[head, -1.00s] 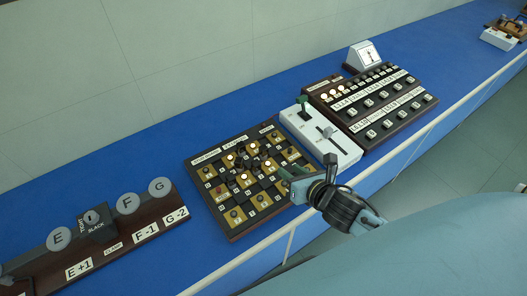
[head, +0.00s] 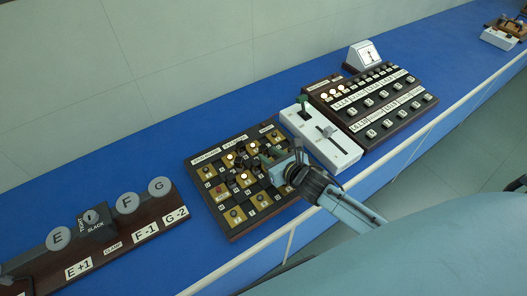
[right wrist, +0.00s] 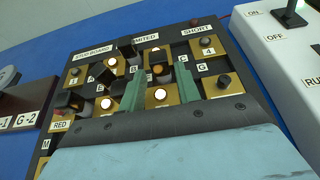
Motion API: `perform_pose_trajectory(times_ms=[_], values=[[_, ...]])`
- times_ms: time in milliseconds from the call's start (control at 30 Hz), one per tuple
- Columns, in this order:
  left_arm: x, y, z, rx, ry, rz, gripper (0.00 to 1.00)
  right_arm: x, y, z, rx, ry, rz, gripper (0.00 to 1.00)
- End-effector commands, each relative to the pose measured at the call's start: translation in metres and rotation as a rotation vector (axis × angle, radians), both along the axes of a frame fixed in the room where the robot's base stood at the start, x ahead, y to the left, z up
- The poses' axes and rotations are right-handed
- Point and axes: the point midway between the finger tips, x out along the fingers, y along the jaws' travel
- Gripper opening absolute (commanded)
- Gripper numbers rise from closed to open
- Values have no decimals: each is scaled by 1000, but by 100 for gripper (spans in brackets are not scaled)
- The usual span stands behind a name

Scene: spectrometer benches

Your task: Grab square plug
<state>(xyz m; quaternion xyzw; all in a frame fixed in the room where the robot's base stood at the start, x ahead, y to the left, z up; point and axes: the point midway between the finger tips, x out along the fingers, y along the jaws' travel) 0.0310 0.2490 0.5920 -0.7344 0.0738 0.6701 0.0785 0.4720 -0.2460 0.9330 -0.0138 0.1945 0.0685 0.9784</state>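The stud board (head: 232,232) is a dark panel with gold plates, studs and dark plugs; it also shows in the right wrist view (right wrist: 105,78). Dark block-shaped plugs stand on it, one at the left (right wrist: 72,101) and one near the top (right wrist: 130,52). I cannot tell for sure which one is the square plug. My right gripper (head: 270,160) is over the right part of the board. In the right wrist view its two green fingers (right wrist: 159,90) are apart, with lit studs showing between them and no plug clearly held. My left gripper is not in view.
A white switch box (head: 322,140) with levers stands right of the board, close to my right gripper. A dark button panel (head: 385,110) and a white dial meter (head: 363,56) stand beyond it. A lettered clamp panel (head: 105,238) is at the left. Blue bench between is clear.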

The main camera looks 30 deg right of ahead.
Motion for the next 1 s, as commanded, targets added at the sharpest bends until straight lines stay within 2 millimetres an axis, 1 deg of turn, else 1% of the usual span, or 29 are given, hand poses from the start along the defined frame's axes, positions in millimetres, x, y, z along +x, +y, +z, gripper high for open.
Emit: perform_pose_trajectory(times_ms=[33,100,233,367,567,600,633,833,867,1000], values=[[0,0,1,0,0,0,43,8,1,-1,2,-1,-3,33],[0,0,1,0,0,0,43,17,2,-4,3,-2,-2,33],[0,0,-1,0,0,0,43,30,4,-11,1,0,-2,33],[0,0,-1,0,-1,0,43,36,5,-14,1,-1,1,33],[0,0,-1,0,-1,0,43,36,5,-14,0,0,1,33],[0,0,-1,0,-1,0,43,36,5,-14,0,0,1,31],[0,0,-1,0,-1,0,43,36,5,-14,0,0,1,28],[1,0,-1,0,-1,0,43,36,5,-14,0,0,1,1],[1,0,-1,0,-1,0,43,36,5,-14,0,0,1,0],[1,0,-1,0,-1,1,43,36,5,-14,0,0,1,0]])
